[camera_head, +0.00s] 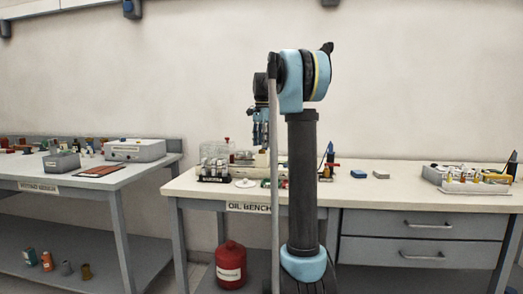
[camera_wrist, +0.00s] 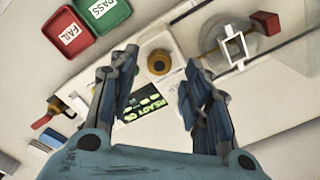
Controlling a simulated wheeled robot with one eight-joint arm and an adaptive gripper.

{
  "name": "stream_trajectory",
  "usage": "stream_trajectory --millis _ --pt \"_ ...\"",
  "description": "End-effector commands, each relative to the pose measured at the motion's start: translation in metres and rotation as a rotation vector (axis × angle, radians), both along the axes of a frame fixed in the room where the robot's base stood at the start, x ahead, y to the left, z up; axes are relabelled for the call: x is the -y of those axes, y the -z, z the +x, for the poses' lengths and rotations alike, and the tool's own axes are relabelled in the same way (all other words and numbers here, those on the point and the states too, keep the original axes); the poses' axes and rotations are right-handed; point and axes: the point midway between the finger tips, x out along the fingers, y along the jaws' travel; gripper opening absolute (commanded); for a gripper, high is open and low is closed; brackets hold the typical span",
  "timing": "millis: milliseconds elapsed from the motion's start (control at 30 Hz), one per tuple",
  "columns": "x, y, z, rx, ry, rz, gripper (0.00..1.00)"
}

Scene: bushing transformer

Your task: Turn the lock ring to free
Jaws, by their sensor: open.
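My gripper (camera_wrist: 158,98) is open, with nothing between its fingers, and points down at a pale instrument (camera_wrist: 262,92) on the bench. In the wrist view a brown-yellow ring with a dark centre (camera_wrist: 159,62) lies just beyond the gap between the fingertips, apart from them. It may be the lock ring, but no label on it is readable. A lit green display (camera_wrist: 145,103) shows partly behind the left finger. In the head view my gripper (camera_head: 261,132) hangs over the oil bench (camera_head: 340,186); the ring cannot be made out there.
A red FAIL tray (camera_wrist: 68,35) and a green PASS tray (camera_wrist: 103,12) lie at upper left. A clear round vessel (camera_wrist: 216,34) and white square frame (camera_wrist: 234,46) stand at upper right.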

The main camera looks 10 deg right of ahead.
Motion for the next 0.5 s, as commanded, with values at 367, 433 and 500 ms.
stream_trajectory --millis 367,433,500 --pt "0.000 0.028 0.000 0.000 0.000 0.000 0.44" --pt "0.000 0.029 0.000 0.000 0.000 0.000 0.44" --pt "0.000 0.029 0.000 0.000 0.000 0.000 0.44"
